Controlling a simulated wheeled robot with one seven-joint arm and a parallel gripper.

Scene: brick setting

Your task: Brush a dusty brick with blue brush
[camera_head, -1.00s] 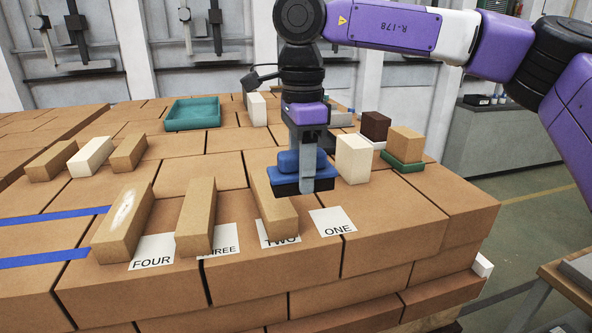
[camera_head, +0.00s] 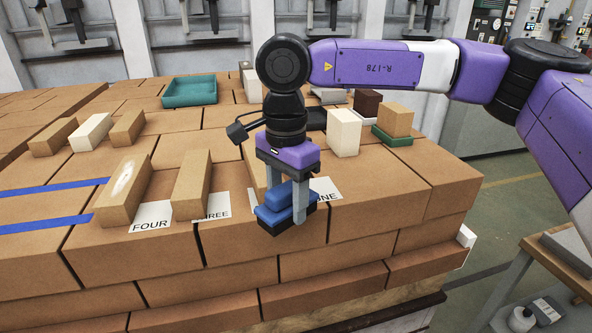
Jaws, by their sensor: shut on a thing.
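My gripper (camera_head: 285,206) is shut on the blue brush (camera_head: 276,217), which has a dark lower part. It holds the brush in front of the brick at label TWO, near the front edge of the brick stack. That brick (camera_head: 257,172) is mostly hidden behind my gripper. The dusty brick (camera_head: 126,188), tan with a whitish patch on top, lies to the left behind the label FOUR (camera_head: 151,216). A clean-looking tan brick (camera_head: 191,185) lies behind the label THREE (camera_head: 212,206). The label ONE (camera_head: 326,190) is partly covered by my gripper.
A teal tray (camera_head: 190,92) stands at the back. A white block (camera_head: 344,132), a dark brown block (camera_head: 367,103) and a tan block on a green base (camera_head: 395,120) stand to the right. A white brick (camera_head: 91,132) lies between two tan ones at left. Blue tape strips (camera_head: 48,224) mark the left.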

